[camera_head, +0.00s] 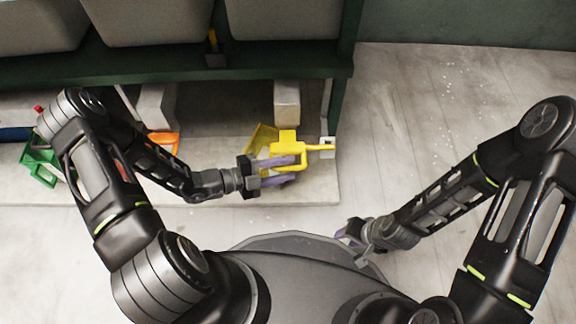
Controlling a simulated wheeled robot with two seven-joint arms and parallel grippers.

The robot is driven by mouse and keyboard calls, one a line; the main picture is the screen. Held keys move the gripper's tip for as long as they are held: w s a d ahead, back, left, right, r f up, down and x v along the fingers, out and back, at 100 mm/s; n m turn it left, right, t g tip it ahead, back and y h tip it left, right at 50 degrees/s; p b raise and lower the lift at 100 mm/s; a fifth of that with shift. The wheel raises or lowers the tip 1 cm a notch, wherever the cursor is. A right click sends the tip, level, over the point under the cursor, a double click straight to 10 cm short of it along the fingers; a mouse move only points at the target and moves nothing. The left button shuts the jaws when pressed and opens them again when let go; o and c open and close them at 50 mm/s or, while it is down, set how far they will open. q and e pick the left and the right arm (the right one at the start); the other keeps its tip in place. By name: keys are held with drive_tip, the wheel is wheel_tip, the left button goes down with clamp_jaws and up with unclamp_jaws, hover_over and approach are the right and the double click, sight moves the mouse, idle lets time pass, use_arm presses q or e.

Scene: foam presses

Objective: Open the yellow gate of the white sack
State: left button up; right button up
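The yellow gate (286,140) sits low under the green frame, beside a white block-like post. It has a yellow looped handle and a yellow bar reaching right to a small white bracket (328,148). My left gripper (296,170) is at the gate's handle from the left. Its two purple fingers are apart, overlapping the lower part of the yellow loop; whether they touch it is unclear. My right gripper (348,236) is low beside my base, away from the gate, and its finger opening is hard to make out. Pale sacks or bins (285,18) line the top; which is the white sack is unclear.
A dark green frame (270,66) runs across above the gate, with a post on the right. An orange gate (165,140) and a green gate (40,160) lie further left, partly behind my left arm. The floor (430,110) to the right is clear.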

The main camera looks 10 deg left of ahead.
use_arm(q)
drive_tip(key=p+v, duration=0.1)
drive_tip(key=v, duration=0.4)
drive_tip(key=shift+s+a+r+p, duration=0.15)
drive_tip(key=shift+a+p, duration=0.1)
drive_tip(key=shift+p, duration=0.15)
drive_tip(key=shift+s+a, duration=0.35)
drive_tip(key=shift+a, duration=0.1)
drive_tip(key=shift+r, duration=0.1)
